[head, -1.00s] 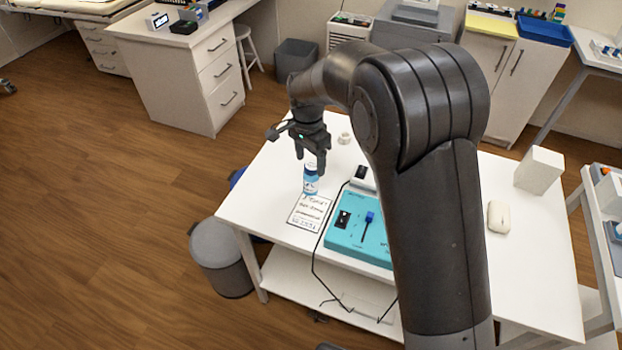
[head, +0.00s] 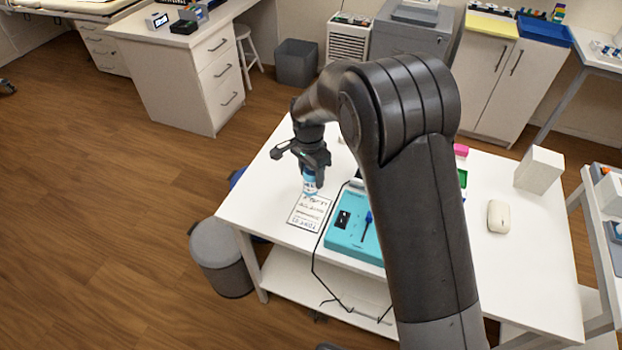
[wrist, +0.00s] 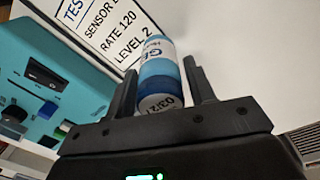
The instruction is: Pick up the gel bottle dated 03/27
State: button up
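The gel bottle (head: 309,183), white and blue, stands on the white table (head: 262,205) beside a printed sheet (head: 310,211). The gripper looks open around the bottle. The head view hides the bottle's upper part behind the fingers.
A teal device (head: 352,249) with a blue lever and a black cable stands right of the sheet. A white box (head: 538,170) and a white rounded object (head: 498,216) are at the table's right. A grey bin (head: 221,258) stands at the left edge.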

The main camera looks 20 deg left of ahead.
jog(key=c, duration=0.8)
jog(key=shift+o, duration=0.2)
jog(key=shift+r, duration=0.1)
